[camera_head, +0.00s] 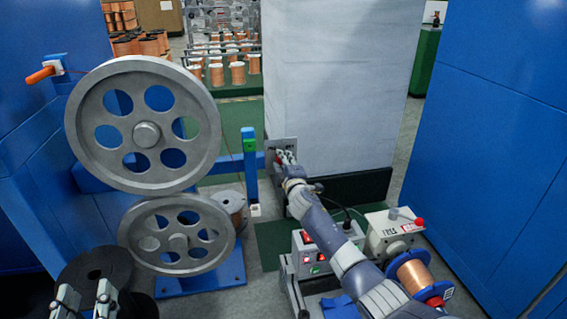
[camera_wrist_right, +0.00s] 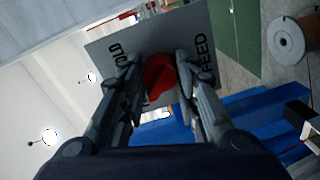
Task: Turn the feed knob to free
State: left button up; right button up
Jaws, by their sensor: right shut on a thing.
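A red knob (camera_wrist_right: 160,80) sits on a grey plate (camera_wrist_right: 118,42) in the right wrist view. The plate carries the word FEED on one side and letters ending in OLD, partly hidden, on the other. My right gripper (camera_wrist_right: 158,92) has its fingers on both sides of the knob and is shut on it. In the head view the plate (camera_head: 283,144) is at the blue post by the pale column, and my right gripper (camera_head: 286,160) covers most of the knob. My left gripper (camera_head: 86,298) is at the lower left, its fingers apart and empty.
Two large grey pulleys (camera_head: 191,147) stand at left on a blue frame. Blue cabinets (camera_head: 495,130) close off the right side.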

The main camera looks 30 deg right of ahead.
jog(key=o, duration=1.1)
jog(key=shift+c, duration=0.2)
jog(key=shift+s, duration=0.1)
jog(key=f+v, duration=0.1)
jog(key=v, duration=1)
jog(key=shift+s+a+r, duration=0.15)
jog(key=shift+s+r, duration=0.3)
jog(key=shift+r, duration=0.05)
